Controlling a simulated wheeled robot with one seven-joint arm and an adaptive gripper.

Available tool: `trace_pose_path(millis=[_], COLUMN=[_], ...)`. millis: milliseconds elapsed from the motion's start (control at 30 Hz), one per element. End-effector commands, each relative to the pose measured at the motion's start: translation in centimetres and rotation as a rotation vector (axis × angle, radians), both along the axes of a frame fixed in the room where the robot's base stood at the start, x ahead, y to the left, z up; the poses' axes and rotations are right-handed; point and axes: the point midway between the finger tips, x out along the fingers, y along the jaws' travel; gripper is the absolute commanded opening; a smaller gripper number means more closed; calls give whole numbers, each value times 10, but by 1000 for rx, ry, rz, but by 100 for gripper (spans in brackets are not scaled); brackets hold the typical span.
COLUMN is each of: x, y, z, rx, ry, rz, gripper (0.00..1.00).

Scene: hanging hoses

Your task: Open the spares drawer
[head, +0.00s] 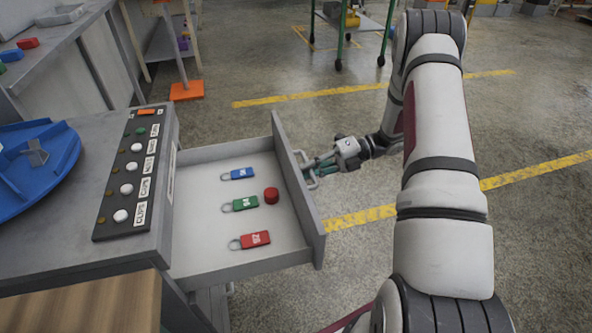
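The spares drawer (195,266) is pulled out from the grey bench cabinet, and its inside is visible. Its front panel (291,190) faces right and carries a pale handle (312,184). My gripper (318,167) is at this handle, with its fingers reaching toward the drawer front. The fingers are small and overlap the handle, so I cannot tell whether they are closed on it.
A dark panel (120,190) with white knobs and labels sits on the bench top beside a blue round tray (30,165). A wheeled cart (350,25) stands at the back. The concrete floor right of the drawer is clear, with yellow lines.

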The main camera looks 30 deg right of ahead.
Motion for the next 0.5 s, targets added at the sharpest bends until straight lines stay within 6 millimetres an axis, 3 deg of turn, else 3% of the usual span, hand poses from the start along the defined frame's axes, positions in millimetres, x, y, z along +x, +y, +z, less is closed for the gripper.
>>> trace_pose_path(millis=[467,500], x=[-1,-1], y=[-5,-5], z=[-1,-1], rx=[-2,-2], ry=[1,1], rz=[-1,-1], gripper=[0,17])
